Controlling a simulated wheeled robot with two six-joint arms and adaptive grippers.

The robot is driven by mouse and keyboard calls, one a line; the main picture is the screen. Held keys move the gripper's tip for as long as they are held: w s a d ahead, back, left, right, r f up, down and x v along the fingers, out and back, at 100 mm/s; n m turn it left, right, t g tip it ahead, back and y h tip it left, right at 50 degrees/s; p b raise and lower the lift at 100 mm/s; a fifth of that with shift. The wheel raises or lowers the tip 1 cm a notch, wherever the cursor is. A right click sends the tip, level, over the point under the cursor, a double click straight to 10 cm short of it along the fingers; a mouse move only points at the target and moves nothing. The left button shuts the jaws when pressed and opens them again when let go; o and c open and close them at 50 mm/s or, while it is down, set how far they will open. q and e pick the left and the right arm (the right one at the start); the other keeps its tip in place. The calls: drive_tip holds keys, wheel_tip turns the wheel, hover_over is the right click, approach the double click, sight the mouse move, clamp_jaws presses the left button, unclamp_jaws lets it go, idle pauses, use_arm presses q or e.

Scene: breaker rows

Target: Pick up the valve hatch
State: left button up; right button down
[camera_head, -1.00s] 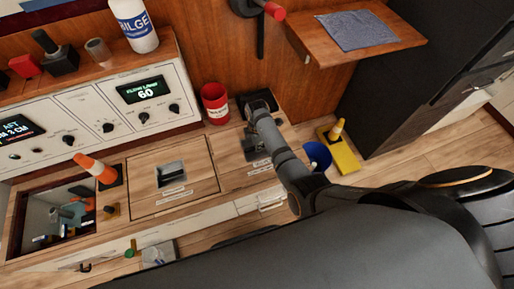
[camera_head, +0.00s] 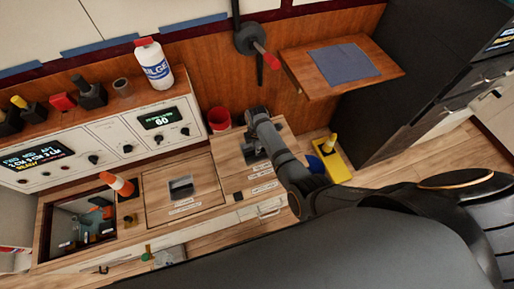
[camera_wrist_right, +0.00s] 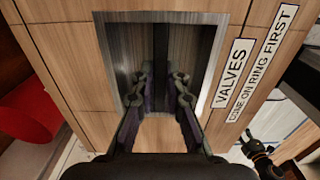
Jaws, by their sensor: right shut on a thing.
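The valve hatch (camera_wrist_right: 75,75) is a pale wood panel with a recessed metal pull and a label reading VALVES (camera_wrist_right: 229,78). In the head view it is the right-hand hatch (camera_head: 229,163) of the counter, partly covered by my right arm. My right gripper (camera_wrist_right: 160,75) reaches into the metal recess and is shut on the hatch's pull, a dark bar between the fingers. In the head view my right gripper (camera_head: 255,150) is over this hatch and its fingertips are hard to make out. The hatch appears level with the counter.
A closed wooden hatch (camera_head: 155,198) lies to the left. Further left is an open bay (camera_head: 70,212) with an orange cone (camera_head: 119,184) at its edge. A red cup (camera_head: 219,119) stands behind the valve hatch. A wooden shelf (camera_head: 300,70) juts out at upper right.

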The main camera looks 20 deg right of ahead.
use_arm(q)
wheel_tip(320, 180, up, 6)
drive_tip(key=p, duration=0.4)
use_arm(e)
wheel_tip(320, 180, up, 6)
drive_tip(key=shift+w+f, duration=0.1)
drive_tip(key=shift+f, duration=0.1)
